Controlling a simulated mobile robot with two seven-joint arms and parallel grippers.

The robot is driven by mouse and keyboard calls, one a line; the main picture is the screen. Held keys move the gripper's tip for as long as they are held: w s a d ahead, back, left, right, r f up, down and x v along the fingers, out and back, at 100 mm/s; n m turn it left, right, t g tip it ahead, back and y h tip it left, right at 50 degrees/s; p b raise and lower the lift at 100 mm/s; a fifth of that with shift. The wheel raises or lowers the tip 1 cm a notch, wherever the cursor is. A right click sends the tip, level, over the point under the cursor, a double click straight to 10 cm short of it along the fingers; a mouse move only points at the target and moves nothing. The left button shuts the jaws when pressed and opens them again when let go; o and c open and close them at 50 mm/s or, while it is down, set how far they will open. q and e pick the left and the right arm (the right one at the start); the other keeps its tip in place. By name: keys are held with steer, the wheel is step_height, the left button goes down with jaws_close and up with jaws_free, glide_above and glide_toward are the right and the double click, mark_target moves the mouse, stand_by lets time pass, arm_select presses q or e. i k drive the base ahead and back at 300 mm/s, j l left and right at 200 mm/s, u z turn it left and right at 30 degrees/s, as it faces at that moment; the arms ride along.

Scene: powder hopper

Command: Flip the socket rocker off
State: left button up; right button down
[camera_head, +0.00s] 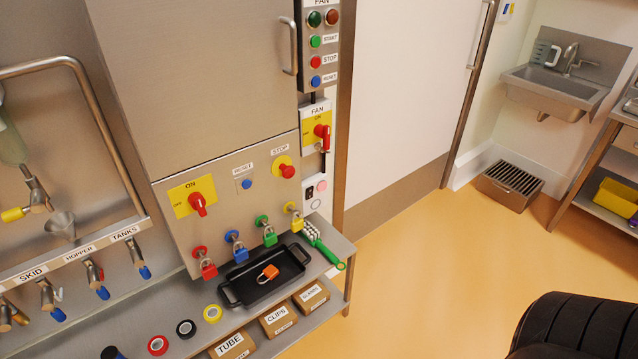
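Neither of my grippers shows in this view, and nothing touches the panel.
A FAN isolator (321,132) with a red handle sits just above. Colored padlocks (270,238) hang on the cabinet front. A black tray (285,285) with an orange padlock and a green-handled brush (325,250) lie on the shelf below.

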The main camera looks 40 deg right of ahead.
mark_target(309, 190)
steer(key=i+l+z, duration=0.1)
steer(key=i+l, duration=0.65)
steer(key=i, duration=0.05)
